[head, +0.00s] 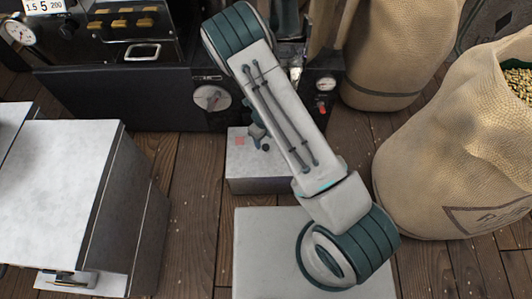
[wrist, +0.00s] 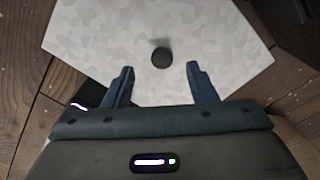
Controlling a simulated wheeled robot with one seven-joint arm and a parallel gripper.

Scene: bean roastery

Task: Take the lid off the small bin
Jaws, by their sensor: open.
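The small bin (head: 262,185) is a grey box on the plank floor in the middle of the head view, partly hidden behind my arm. Its lid (wrist: 95,35) is a pale, mottled flat plate that fills much of the wrist view. A round black knob (wrist: 161,57) stands at the middle of the lid. My gripper (wrist: 160,68) is open over the lid, with one finger on either side of the knob's line. The knob shows just beyond the fingertips, and neither finger touches it. How high the fingertips are above the lid is hard to tell.
A dark roasting machine with gauges (head: 212,97) stands behind the bin. A large grey cabinet (head: 65,190) stands at the left. Burlap sacks (head: 440,140) stand at the right, one open with beans. Bare plank floor (head: 195,195) lies between cabinet and bin.

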